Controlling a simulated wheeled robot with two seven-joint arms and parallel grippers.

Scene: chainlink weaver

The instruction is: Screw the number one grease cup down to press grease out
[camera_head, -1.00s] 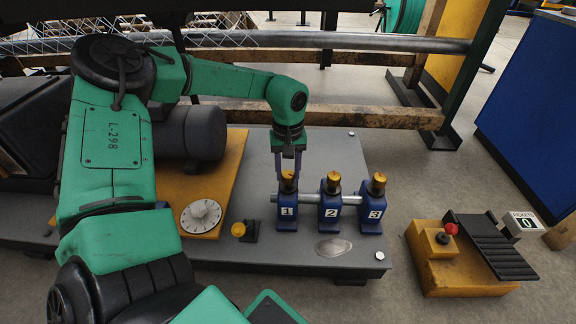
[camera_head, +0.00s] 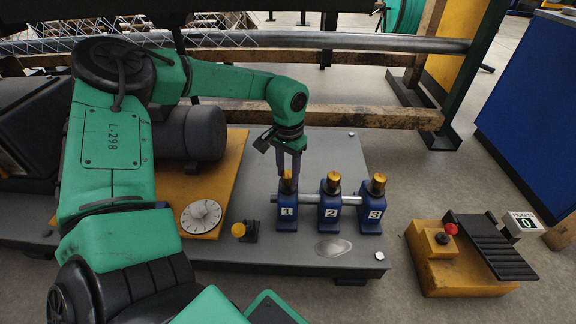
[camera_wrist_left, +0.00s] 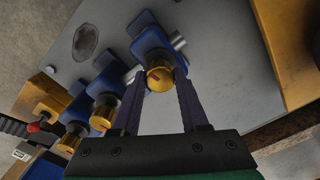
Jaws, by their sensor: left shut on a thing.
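The number one grease cup (camera_head: 287,184) has a brass cap on a blue block (camera_head: 287,213) marked 1, at the left end of a row of three. My left gripper (camera_head: 288,174) comes down from above and is shut on this cap. In the left wrist view, the two dark fingers stand on either side of the brass cap (camera_wrist_left: 160,78), which shows a red mark on top. The cups numbered 2 (camera_head: 331,184) and 3 (camera_head: 376,185) stand to the right. My right gripper is not in view.
A silver shaft (camera_head: 349,200) runs through the blocks. A yellow pedestal (camera_head: 463,277) with a red knob (camera_head: 451,229) stands right.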

